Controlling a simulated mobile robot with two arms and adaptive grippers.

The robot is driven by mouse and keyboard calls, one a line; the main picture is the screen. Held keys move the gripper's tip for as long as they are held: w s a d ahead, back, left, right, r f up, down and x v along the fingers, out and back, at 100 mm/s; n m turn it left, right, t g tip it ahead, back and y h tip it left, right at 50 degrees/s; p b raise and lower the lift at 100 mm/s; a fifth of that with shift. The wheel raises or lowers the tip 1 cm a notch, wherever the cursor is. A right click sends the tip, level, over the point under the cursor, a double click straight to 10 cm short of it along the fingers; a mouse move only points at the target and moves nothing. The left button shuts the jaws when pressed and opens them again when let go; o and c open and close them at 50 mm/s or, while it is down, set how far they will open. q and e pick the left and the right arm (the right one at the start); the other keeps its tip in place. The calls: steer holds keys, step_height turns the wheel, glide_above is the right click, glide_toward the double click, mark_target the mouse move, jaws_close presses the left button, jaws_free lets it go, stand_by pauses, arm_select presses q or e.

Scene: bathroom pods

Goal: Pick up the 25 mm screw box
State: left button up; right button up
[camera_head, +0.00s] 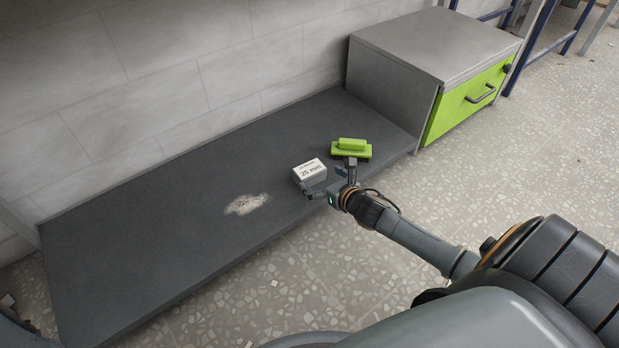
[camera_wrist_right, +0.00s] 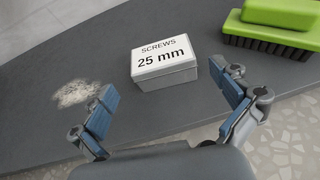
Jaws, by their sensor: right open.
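The 25 mm screw box (camera_head: 310,171) is a small white carton lying on the dark grey low platform (camera_head: 150,225). Its lid reads "SCREWS 25 mm" in the right wrist view, where the box (camera_wrist_right: 164,62) lies beyond the fingertips, between their lines and nearer the right finger. My right gripper (camera_head: 328,182) is open and empty, close to the box on its near side. In the right wrist view the gripper (camera_wrist_right: 162,97) has its two blue-padded fingers spread wide. My left gripper is not in view.
A green brush (camera_head: 351,148) lies just right of the box, close to the right finger. A pale dust patch (camera_head: 247,204) is on the platform to the left. A grey cabinet with a green drawer (camera_head: 468,100) stands at the platform's right end. The wall runs behind.

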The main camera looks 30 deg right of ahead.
mark_target(311, 170)
steer(key=shift+w+f, duration=0.15)
steer(key=shift+w, duration=0.1)
steer(key=b+x, duration=0.4)
steer(key=shift+s+d, duration=0.1)
steer(key=shift+w+b, duration=0.4)
steer(key=shift+c, duration=0.4)
steer(key=c, duration=1.1)
